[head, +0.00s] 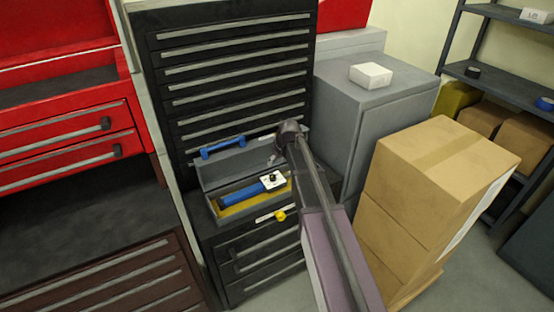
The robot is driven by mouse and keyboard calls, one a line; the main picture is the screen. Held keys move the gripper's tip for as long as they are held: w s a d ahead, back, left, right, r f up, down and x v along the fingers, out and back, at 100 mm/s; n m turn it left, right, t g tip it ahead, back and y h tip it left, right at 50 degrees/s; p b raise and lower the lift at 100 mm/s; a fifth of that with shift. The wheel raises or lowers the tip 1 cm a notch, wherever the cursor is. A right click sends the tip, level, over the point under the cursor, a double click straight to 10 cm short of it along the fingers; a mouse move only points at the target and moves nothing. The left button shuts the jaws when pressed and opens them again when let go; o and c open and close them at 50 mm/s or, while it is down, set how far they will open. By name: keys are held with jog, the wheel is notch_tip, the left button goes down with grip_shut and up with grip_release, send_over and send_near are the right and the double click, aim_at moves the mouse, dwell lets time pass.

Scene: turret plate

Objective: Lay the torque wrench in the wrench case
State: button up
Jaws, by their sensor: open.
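The wrench case (213,175) is a grey box with its lid raised at the back and a blue handle on the lid. It has a yellow lining and sits on a dark drawer unit. The torque wrench (241,194) shows a blue grip lying lengthwise inside the case outline; a white piece with a black knob is at its right end. I cannot tell whether it is fully seated. My gripper (287,133) is at the far end of my arm, above and right of the case, apart from the blue grip. It is open; its fingers are small and hard to make out.
A black drawer cabinet (235,85) stands behind the case. A grey cabinet (365,125) with a white box (371,76) and stacked cardboard boxes (430,190) stand to the right. A red tool chest (65,140) is at left. A yellow knob (280,215) is below the case.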

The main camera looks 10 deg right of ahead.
jog(key=shift+p+v, duration=0.55)
jog(key=shift+v, duration=0.3)
jog(key=s+f+m+g+h, duration=0.1)
jog(key=s+m+g, duration=0.2)
jog(key=s, duration=2.3)
jog(key=shift+a+f+m+g+h, duration=0.25)
jog(key=shift+a+m+g+h, duration=0.1)
jog(key=shift+g, duration=0.35)
jog(key=shift+s, duration=0.15)
